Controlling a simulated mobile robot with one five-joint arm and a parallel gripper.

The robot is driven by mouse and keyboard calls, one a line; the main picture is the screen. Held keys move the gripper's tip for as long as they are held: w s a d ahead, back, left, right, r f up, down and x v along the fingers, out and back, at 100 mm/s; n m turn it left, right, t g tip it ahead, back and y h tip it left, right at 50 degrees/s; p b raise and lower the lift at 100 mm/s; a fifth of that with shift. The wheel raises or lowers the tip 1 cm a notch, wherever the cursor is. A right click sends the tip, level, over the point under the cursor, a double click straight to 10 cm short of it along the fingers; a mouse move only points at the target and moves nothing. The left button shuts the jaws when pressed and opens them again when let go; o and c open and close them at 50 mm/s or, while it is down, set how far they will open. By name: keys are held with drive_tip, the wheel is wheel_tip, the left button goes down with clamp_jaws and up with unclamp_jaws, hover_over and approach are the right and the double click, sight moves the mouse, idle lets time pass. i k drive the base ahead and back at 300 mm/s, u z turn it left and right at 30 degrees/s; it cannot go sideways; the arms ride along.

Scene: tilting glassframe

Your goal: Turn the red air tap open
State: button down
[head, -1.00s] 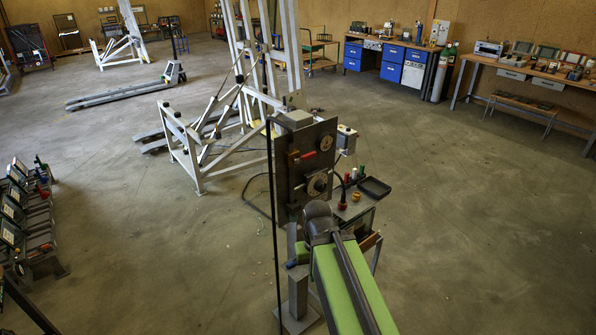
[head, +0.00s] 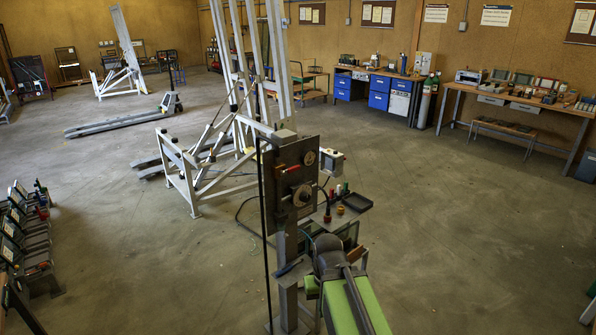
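The red air tap (head: 292,169) shows as a small red lever on the upper part of a dark upright panel (head: 281,215). It is small in the picture, and I cannot tell its exact angle. Round fittings sit above and below it on the same panel. My green and grey arm reaches up from the bottom of the head view and ends in a dark rounded joint below and right of the panel. My gripper cannot be made out, so its state and its distance from the tap are hidden.
A small stand with a black tray (head: 357,202) and red and green items is right of the panel. A thin dark upright post (head: 264,230) stands at its left. A white frame (head: 190,180) is behind. Open floor lies on both sides.

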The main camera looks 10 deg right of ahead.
sight(296, 168)
drive_tip(key=i, duration=0.85)
drive_tip(key=z, duration=0.05)
drive_tip(key=k, duration=0.5)
drive_tip(key=u, duration=1.2)
drive_tip(key=i, duration=0.45)
drive_tip(key=u, duration=0.05)
